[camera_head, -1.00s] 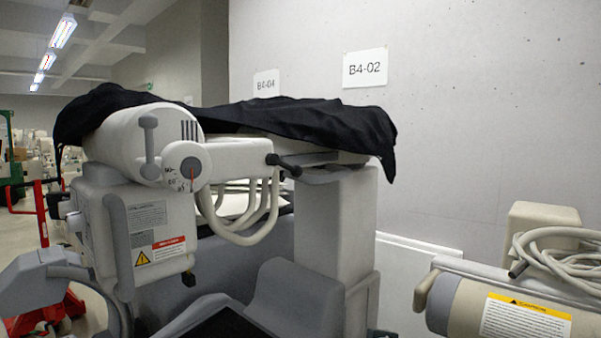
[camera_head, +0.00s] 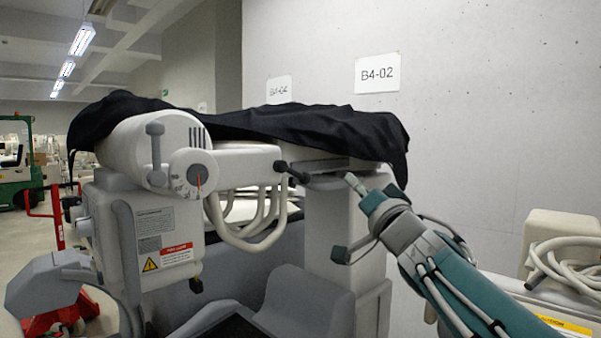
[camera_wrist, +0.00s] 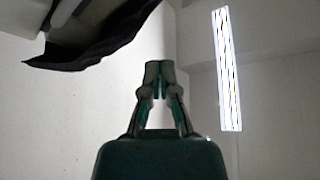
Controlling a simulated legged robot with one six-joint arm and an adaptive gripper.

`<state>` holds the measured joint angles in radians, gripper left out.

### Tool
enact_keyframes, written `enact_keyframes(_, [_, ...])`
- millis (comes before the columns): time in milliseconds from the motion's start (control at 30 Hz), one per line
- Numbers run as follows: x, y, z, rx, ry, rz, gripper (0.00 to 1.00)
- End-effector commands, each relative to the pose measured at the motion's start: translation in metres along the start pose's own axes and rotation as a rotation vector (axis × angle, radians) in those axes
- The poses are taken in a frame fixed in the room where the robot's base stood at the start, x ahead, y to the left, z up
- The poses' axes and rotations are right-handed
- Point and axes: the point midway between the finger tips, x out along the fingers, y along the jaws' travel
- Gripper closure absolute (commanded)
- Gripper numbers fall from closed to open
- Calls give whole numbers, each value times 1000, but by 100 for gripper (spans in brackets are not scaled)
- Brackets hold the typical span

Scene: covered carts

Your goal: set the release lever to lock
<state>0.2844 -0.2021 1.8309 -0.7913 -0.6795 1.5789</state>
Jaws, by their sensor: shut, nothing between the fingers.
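A short black lever (camera_head: 291,172) sticks out at the right end of the cart's pale horizontal arm, sloping down to the right; it looks like the release lever, but I see no legible lock mark beside it. A grey two-knobbed handle (camera_head: 155,152) stands upright on the drum at the left, beside a round dial (camera_head: 195,179) with a red pointer. My gripper (camera_head: 351,181) is to the right of the black lever, apart from it, before the cart's column. In the wrist view my gripper (camera_wrist: 153,72) is shut and empty, with no lever in sight.
A black cover (camera_head: 300,125) drapes over the cart top, its edge hanging near my gripper. Pale hoses (camera_head: 250,235) loop below the horizontal arm. Another cart with coiled hose (camera_head: 565,262) stands at right. A grey wall is behind.

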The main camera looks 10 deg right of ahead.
Motion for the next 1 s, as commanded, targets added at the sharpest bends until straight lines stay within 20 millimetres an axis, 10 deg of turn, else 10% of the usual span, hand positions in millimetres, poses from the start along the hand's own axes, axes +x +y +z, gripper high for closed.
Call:
enact_keyframes(500, [8, -3, -1, 17, -6, -29, 100])
enact_keyframes(1000, [81, -5, 0, 17, -6, -28, 100])
